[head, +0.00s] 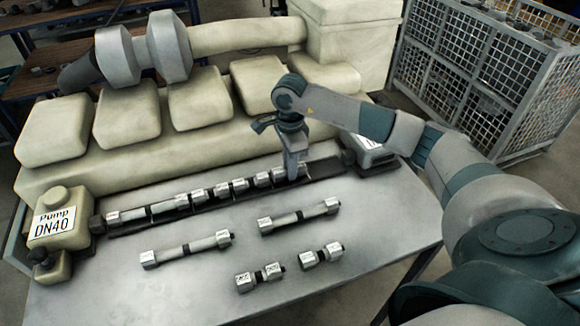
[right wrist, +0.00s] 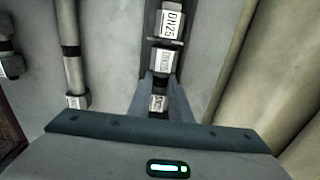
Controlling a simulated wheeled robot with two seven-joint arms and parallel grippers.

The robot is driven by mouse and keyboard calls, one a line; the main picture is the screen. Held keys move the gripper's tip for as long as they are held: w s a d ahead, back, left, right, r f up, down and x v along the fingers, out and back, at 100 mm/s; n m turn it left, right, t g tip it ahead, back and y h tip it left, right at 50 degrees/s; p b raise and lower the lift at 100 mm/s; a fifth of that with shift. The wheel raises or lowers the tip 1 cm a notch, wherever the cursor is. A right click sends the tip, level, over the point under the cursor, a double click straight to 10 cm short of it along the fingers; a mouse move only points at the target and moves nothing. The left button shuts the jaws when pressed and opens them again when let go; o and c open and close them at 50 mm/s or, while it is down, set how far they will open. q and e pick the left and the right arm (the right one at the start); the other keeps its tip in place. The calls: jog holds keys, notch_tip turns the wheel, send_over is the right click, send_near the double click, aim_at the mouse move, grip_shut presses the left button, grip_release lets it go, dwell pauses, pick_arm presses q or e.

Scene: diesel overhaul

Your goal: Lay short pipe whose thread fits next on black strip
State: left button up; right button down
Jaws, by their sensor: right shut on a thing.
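The black strip (head: 326,168) runs along the back of the grey table, with a row of pipe pieces (head: 205,195) lying on it from the pump end. My right gripper (head: 293,172) points down at the right end of this row, shut on a short pipe (right wrist: 157,102) at the strip. In the right wrist view the fingers stand on both sides of it, and its label is too small to read. Labels reading DN25 (right wrist: 172,24) show on the neighbouring piece. Whether the held pipe touches the strip I cannot tell. My left gripper is out of view.
Two short pipes (head: 260,277) (head: 320,255) and two longer pipes (head: 187,250) (head: 299,217) lie loose on the table. A cream pump (head: 66,208) marked DN40 stands at the strip's left end, a labelled block (head: 370,152) at its right. The cream engine (head: 200,140) rises behind.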

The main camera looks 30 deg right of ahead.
pick_arm(q)
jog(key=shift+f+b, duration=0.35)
jog(key=shift+b, duration=0.05)
pick_arm(e)
jog(key=shift+f, duration=0.1)
dwell(0.8)
jog(key=c, duration=1.6)
grip_release()
jog(key=shift+o, duration=0.2)
